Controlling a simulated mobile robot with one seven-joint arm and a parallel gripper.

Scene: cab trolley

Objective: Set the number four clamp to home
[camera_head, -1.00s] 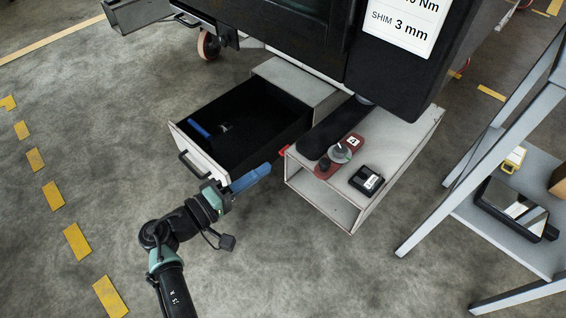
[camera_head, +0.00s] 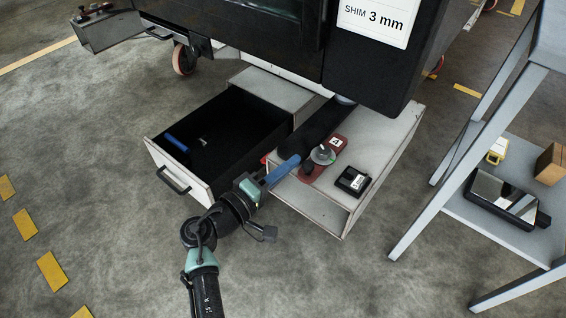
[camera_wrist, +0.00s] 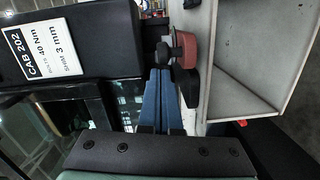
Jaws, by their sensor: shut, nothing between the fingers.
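The clamp (camera_head: 312,174) has a red base, a round grey knob with a small green mark, a black handle knob, and a white tag that seems to read 4. It sits on top of the grey box (camera_head: 385,150). My gripper (camera_head: 296,160) has blue fingers, shut and empty, with their tips close to the clamp's black knob. In the wrist view, the shut fingertips (camera_wrist: 160,72) point at the black knob, with the clamp's red body (camera_wrist: 186,50) beside it. I cannot tell whether they touch.
A black device (camera_head: 352,181) with a label lies on the box, right of the clamp. An open drawer (camera_head: 180,168) with a blue item inside stands left. The dark cab (camera_head: 380,65) overhangs the box. A grey rack (camera_head: 430,205) stands right. Floor in front is clear.

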